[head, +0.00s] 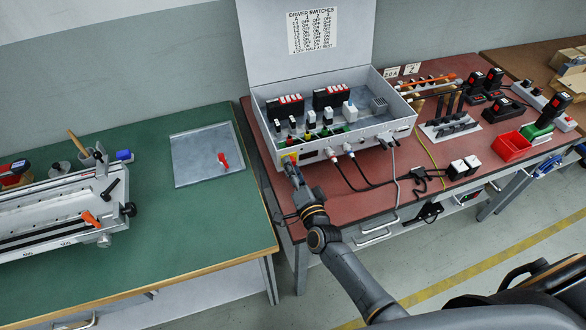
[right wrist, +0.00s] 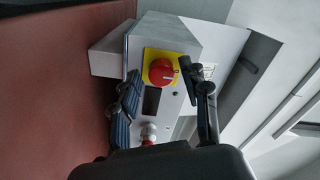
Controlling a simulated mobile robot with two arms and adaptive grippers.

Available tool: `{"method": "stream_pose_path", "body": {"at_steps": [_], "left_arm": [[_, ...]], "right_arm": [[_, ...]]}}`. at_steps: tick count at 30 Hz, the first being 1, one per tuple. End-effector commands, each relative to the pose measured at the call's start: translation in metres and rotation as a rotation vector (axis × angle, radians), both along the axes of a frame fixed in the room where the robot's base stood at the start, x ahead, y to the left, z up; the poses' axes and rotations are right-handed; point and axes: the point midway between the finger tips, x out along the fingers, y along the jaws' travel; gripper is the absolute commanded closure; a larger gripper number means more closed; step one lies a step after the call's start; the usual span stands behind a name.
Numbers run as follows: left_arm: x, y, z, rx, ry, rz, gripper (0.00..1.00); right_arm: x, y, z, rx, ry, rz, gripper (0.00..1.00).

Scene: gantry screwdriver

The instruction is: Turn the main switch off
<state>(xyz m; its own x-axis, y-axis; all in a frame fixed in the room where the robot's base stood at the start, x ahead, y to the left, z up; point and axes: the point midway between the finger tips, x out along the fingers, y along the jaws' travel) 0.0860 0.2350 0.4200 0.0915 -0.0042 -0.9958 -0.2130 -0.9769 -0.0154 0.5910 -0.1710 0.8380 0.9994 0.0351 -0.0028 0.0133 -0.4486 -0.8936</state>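The main switch is a red rotary knob (right wrist: 162,71) on a yellow plate (right wrist: 149,57), on the front face of a grey metal control box (head: 370,134). In the head view the yellow plate (head: 289,156) shows at the left end of the box front, and my gripper largely hides the knob. My right gripper (head: 290,166) is close in front of it. In the right wrist view my right gripper (right wrist: 165,84) is open, its two fingers apart on either side of the knob. I cannot tell whether they touch it. My left gripper is not in view.
A dark rocker or window (right wrist: 152,101) and a white-and-red plug (right wrist: 149,131) sit beside the knob. Cables hang from the box front over the red table (head: 350,200). The open lid (head: 270,35) carries a switch chart. The green table (head: 150,235) stands left.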

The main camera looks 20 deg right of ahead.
Motion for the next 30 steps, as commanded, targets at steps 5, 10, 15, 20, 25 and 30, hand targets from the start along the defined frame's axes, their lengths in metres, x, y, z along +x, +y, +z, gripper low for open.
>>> {"method": "stream_pose_path", "body": {"at_steps": [5, 10, 15, 20, 25, 30], "left_arm": [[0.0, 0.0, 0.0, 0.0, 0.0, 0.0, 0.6], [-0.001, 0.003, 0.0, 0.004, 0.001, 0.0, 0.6], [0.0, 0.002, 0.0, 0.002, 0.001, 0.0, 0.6], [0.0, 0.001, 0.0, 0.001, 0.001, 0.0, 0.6], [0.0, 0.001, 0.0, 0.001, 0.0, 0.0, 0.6], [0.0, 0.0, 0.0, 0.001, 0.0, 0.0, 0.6]], "right_arm": [[0.0, 0.0, 0.001, 0.001, -0.001, 0.0, 0.49], [-0.002, 0.0, 0.001, 0.001, -0.001, 0.0, 0.49], [-0.023, -0.001, 0.0, 0.002, 0.001, 0.0, 0.49], [-0.057, -0.002, -0.001, 0.001, 0.002, 0.0, 0.49], [-0.09, -0.003, 0.0, 0.0, 0.001, 0.0, 0.49], [-0.112, -0.004, 0.0, 0.0, -0.001, 0.0, 0.49]]}}
